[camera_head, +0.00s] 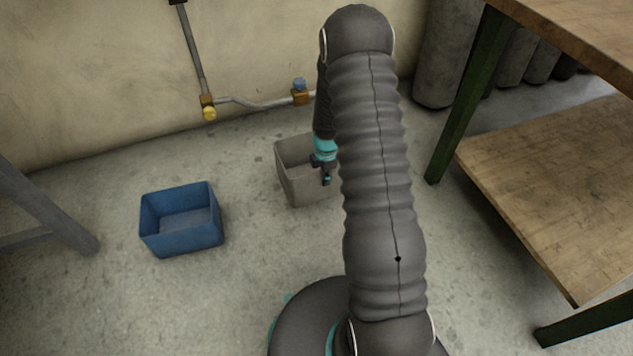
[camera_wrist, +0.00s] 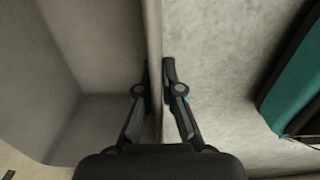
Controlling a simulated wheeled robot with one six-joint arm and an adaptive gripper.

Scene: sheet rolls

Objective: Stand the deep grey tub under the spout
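The deep grey tub (camera_head: 293,187) is upright at the foot of the wall, partly hidden behind my arm in the head view. I cannot tell whether its base touches the floor. My gripper (camera_head: 326,180) is at the tub's right part, pointing down. In the wrist view, the fingers of my gripper (camera_wrist: 156,75) straddle the tub's thin wall (camera_wrist: 154,35), one inside and one outside, and appear closed against it. A pipe (camera_head: 245,102) runs low along the wall, with a yellow-capped fitting (camera_head: 209,110) and a blue-capped fitting (camera_head: 299,88); I cannot tell which is the spout.
A shallower blue tub (camera_head: 181,236) stands on the floor to the left, with clear floor between it and the grey tub. A wooden bench with green legs (camera_head: 462,110) and a low shelf (camera_head: 560,180) is on the right. Grey rolls (camera_head: 446,60) stand behind it. A grey metal frame (camera_head: 45,215) is at far left.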

